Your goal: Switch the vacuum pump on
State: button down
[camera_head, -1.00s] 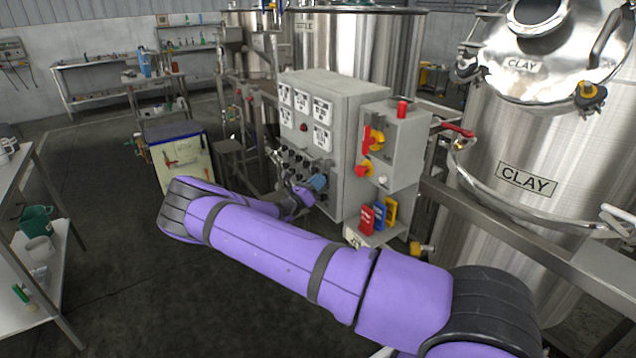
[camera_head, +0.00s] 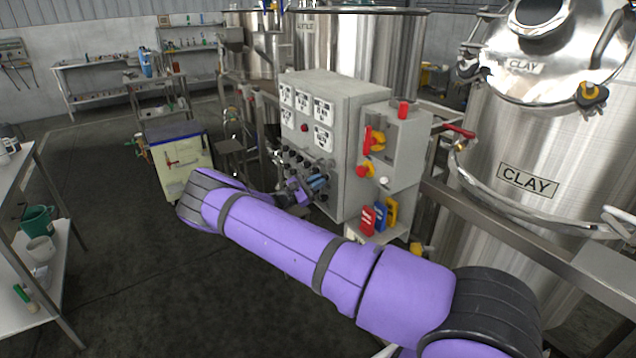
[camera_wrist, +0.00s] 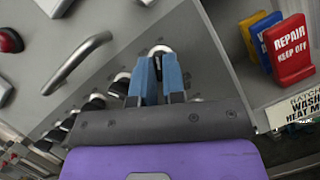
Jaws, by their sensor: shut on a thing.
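A grey control cabinet (camera_head: 352,115) stands in the middle of the head view. It has several meters and rows of dark switch knobs (camera_head: 293,158) on its front face. My gripper (camera_head: 318,183) is at the low right of that face, among the lower knobs. In the wrist view, the blue fingers of my gripper (camera_wrist: 159,66) are shut on one switch knob (camera_wrist: 160,50), whose rounded pale top shows just beyond the fingertips. The fingers hide most of it. The label of this switch is too small to read, so I cannot tell its setting.
Red, blue and yellow tags stand in a holder right of the knobs, the red tag (camera_wrist: 288,50) reading "REPAIR KEEP OFF". A metal handle (camera_wrist: 78,60) sticks out at the left. A clay tank (camera_head: 545,170) stands at the right. The floor at the left is open.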

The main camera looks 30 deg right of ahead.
jog(key=shift+r+m+g, duration=0.1)
jog(key=shift+m+g, duration=0.3)
jog(key=shift+m, duration=0.3)
jog(key=c, duration=1.2)
grip_release()
jog(key=shift+d, duration=0.1)
jog(key=v, duration=1.1)
jog(key=shift+r, duration=0.1)
jog(key=shift+r, duration=0.1)
